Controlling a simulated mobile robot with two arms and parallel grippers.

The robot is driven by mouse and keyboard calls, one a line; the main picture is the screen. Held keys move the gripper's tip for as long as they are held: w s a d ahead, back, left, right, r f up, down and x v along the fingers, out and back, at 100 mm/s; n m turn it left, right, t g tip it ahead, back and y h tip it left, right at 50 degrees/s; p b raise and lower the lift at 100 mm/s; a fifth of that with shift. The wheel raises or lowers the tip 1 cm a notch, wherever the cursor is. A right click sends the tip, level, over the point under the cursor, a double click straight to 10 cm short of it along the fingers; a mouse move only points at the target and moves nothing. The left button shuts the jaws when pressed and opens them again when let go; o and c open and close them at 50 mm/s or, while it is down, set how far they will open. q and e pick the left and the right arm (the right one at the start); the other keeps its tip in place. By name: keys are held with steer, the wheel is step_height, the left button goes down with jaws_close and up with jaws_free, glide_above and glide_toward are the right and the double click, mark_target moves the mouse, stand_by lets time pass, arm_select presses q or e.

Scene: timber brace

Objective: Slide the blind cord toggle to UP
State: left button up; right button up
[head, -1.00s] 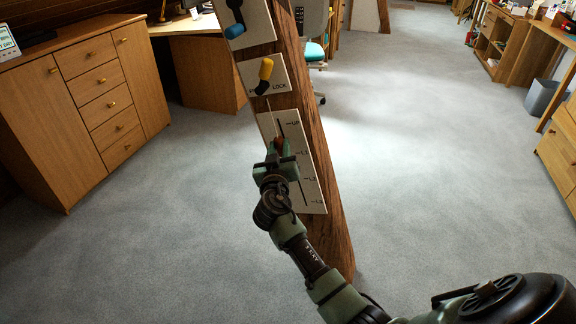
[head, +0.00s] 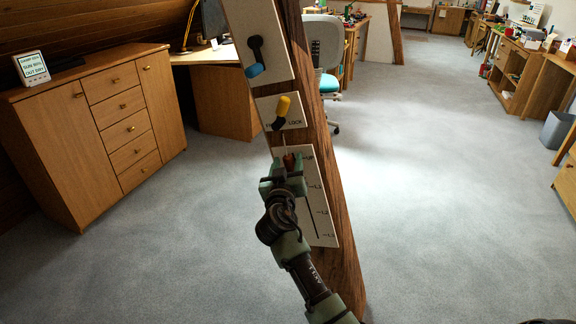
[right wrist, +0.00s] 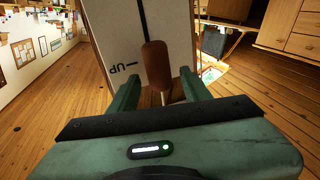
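The brown cord toggle (head: 289,160) stands at the top of the slot in a white panel (head: 326,230), beside the UP mark (right wrist: 126,68). The toggle also shows in the right wrist view (right wrist: 156,62), where the UP letters look upside down and a thin cord runs from it. My right gripper (head: 285,175) is at the toggle. In the right wrist view its two fingers (right wrist: 159,84) stand on either side of the toggle, with a visible gap on the right side, so it looks open around it. My left gripper is not in view.
The panel is on a leaning timber brace (head: 335,215). Above it are a plate with a yellow lever (head: 284,105) and a plate with a blue-ended lever (head: 255,70). A wooden cabinet (head: 110,130) stands left. Carpet (head: 430,190) is free to the right.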

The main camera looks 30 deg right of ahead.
steer(key=shift+f, duration=0.15)
steer(key=shift+s+a, duration=0.1)
steer(key=shift+s, duration=0.1)
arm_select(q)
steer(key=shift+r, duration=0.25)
arm_select(e)
steer(key=v, duration=0.7)
steer(key=shift+s, duration=0.15)
